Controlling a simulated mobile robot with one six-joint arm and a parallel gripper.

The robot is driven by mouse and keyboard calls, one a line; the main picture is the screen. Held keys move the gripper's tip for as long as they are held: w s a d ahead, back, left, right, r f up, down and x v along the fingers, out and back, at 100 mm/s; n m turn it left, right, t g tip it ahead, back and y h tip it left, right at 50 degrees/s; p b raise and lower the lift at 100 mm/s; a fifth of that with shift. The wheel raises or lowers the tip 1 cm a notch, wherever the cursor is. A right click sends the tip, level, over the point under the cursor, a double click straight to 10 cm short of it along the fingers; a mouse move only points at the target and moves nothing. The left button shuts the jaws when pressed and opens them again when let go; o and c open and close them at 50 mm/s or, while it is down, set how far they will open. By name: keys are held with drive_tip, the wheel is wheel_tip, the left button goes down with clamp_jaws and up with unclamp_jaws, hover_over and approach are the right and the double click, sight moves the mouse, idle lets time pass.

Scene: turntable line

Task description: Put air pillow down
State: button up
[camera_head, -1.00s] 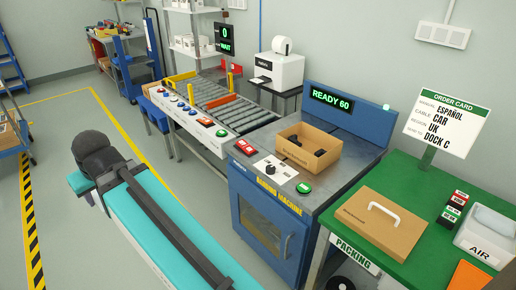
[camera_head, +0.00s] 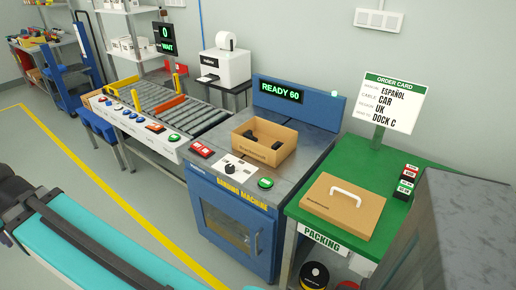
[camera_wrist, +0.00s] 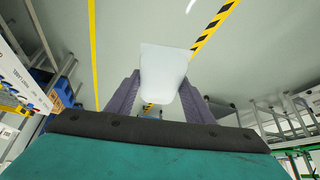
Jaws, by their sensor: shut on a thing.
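The white air pillow (camera_wrist: 162,70) shows in the wrist view, between the two purple-grey fingers of my gripper (camera_wrist: 160,88). My gripper is shut on it and holds it up, with the floor behind it. Neither my gripper nor the pillow shows in the head view. An open cardboard box (camera_head: 257,149) with dark items inside stands on the blue banding machine (camera_head: 233,219).
The green packing table (camera_head: 356,157) holds a flat brown carton (camera_head: 322,205) with a white handle, the order card (camera_head: 391,103) and small labelled blocks (camera_head: 407,180). A large grey shape hides its right part. A roller conveyor (camera_head: 185,112) lies left of the machine.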

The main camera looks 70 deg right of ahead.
drive_tip(key=s+d+m+g+h+p, duration=0.15)
drive_tip(key=d+m, duration=0.25)
drive_tip(key=d, duration=1.1)
drive_tip(key=s+d+f+m+h, duration=0.1)
drive_tip(key=d+m+h, duration=0.15)
drive_tip(key=d, duration=1.25)
drive_tip(key=s+d+m+g+h, duration=0.1)
drive_tip(key=d+m, duration=0.3)
drive_tip(key=d, duration=1.1)
drive_tip(key=s+d+f+m+g+p, duration=0.1)
drive_tip(key=s+d+m, duration=0.4)
drive_tip(key=s+d, duration=1.1)
drive_tip(key=s+d+f+m+g+p, duration=0.1)
drive_tip(key=s+d+m+g, duration=0.3)
drive_tip(key=s+d, duration=1.2)
drive_tip(key=d+f+m, duration=0.1)
drive_tip(key=d, duration=0.1)
drive_tip(key=shift+d+f+h, duration=0.15)
drive_tip(key=shift+d+h, duration=0.2)
drive_tip(key=shift+h, duration=0.05)
drive_tip(key=shift+f+p, duration=0.5)
drive_tip(key=shift+f, duration=2.65)
